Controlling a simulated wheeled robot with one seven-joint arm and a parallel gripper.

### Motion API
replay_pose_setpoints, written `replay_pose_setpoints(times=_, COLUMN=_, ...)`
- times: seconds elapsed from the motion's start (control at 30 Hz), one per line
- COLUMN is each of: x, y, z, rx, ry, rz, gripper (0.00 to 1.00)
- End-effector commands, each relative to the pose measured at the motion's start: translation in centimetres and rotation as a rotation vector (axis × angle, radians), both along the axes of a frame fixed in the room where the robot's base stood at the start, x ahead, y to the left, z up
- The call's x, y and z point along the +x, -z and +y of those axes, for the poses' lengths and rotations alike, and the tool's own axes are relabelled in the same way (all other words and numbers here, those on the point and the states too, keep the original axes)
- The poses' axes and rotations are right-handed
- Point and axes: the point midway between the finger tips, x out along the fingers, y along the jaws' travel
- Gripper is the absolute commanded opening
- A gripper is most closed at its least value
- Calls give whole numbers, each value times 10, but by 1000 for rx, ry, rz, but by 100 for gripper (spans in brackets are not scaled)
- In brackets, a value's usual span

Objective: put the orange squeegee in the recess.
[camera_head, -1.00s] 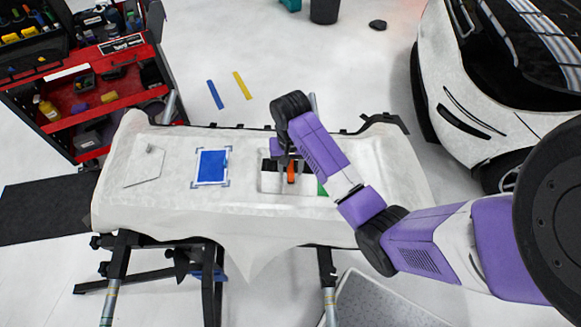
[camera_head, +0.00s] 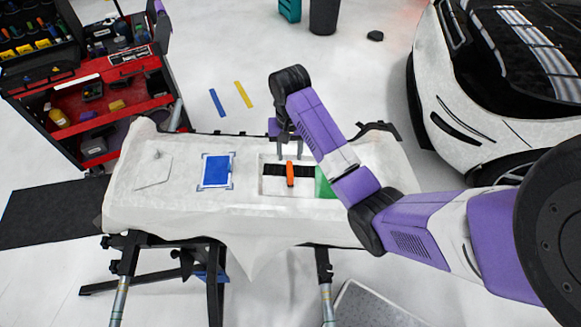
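The orange squeegee (camera_head: 290,174) lies across a black strip in the rectangular recess (camera_head: 273,188) of the white-covered table, long side pointing toward and away from the camera. My gripper (camera_head: 289,155) is just beyond the squeegee's far end in the picture and seems raised above it. Its two fingers are apart with nothing visible between them. The squeegee is clear of the fingers. Its exact seating depth in the recess cannot be told from this view.
A green piece (camera_head: 323,182) lies right of the recess, partly behind my arm. A blue panel (camera_head: 216,170) lies to the left on the white-covered table (camera_head: 190,206). A red tool cart (camera_head: 100,120) stands at the back left, a white car (camera_head: 470,135) at the right.

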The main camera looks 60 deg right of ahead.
Motion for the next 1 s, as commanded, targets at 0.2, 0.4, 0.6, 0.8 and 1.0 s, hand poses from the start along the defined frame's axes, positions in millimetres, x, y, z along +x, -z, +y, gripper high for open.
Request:
replay_pose_setpoints(times=0.2, x=6, y=-17, z=-8, rx=0, ry=-1, rz=0, gripper=40)
replay_pose_setpoints(times=0.4, x=8, y=-10, z=3, rx=3, ry=-17, rz=-18, gripper=40)
replay_pose_setpoints(times=0.6, x=16, y=38, z=73, rx=2, ry=-114, rz=-169, gripper=40)
replay_pose_setpoints(times=0.8, x=2, y=74, z=156, rx=-33, ry=-221, rz=-379, gripper=40)
replay_pose_setpoints(times=1.0, x=-38, y=81, z=217, rx=-100, ry=-309, rz=-562, gripper=40)
